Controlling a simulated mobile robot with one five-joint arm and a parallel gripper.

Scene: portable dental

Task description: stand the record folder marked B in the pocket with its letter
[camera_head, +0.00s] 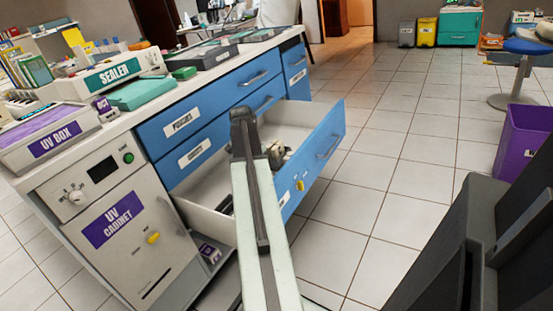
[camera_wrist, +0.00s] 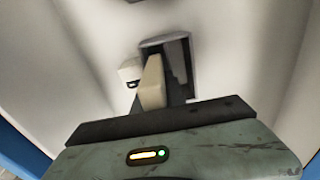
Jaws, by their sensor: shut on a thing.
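My gripper (camera_wrist: 160,78) is down inside an open, white-lined drawer (camera_head: 325,140) of the blue cabinet. In the wrist view it is shut on a dark grey object (camera_wrist: 183,62), which I cannot identify; pale finger parts show beside it. In the head view my gripper (camera_head: 279,148) is partly hidden by my own arm. I cannot make out the folder marked B or its lettered pocket in either view. Upright green and yellow folder-like items (camera_head: 36,70) stand at the far left of the counter, with no letter readable.
The counter holds a UV box (camera_head: 50,142), a sealer (camera_head: 112,74) and a teal case (camera_head: 142,93). A UV cabinet (camera_head: 130,225) stands left of the drawer. A purple bin (camera_head: 522,140) stands at the right. The tiled floor between is clear.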

